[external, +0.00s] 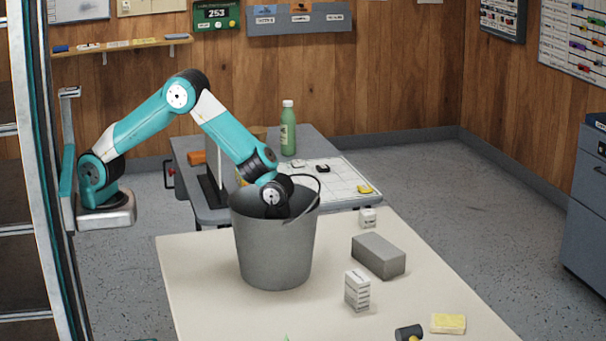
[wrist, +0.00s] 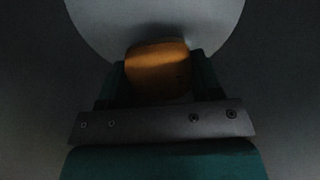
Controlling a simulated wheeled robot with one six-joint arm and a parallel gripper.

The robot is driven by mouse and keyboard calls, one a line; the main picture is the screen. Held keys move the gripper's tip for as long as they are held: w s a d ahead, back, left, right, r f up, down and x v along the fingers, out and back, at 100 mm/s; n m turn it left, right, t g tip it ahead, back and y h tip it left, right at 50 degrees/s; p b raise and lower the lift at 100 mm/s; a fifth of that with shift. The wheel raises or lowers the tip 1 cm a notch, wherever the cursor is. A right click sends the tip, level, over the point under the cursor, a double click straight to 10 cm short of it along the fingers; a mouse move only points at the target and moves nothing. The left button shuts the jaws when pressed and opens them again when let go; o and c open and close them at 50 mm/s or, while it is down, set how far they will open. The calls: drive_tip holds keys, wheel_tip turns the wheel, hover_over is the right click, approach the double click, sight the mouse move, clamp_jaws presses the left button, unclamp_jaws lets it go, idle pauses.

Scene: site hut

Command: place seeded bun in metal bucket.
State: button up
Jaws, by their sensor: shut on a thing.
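The metal bucket (external: 274,250) is grey and stands upright on the pale table, with its handle raised at the right of the rim. My arm reaches down into its mouth, so the bucket hides my gripper in the external view. In the wrist view my gripper (wrist: 158,75) is shut on the seeded bun (wrist: 158,68), a rounded orange-brown shape between the fingers. The bucket's dark inner wall and paler round floor (wrist: 90,18) surround it. I cannot tell whether the bun touches the floor.
On the pale table (external: 205,310) are a grey block (external: 378,255), a white printed box (external: 357,290), a smaller white box (external: 367,217), a dark-headed mallet (external: 408,332) and a yellow sponge (external: 448,323). A green bottle (external: 288,128) stands on the grey desk behind.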

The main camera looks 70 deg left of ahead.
drive_tip(key=shift+f, duration=1.5)
drive_tip(key=shift+f, duration=0.1)
drive_tip(key=o, duration=0.9)
wheel_tip(320, 180, up, 12)
drive_tip(key=shift+r, duration=0.15)
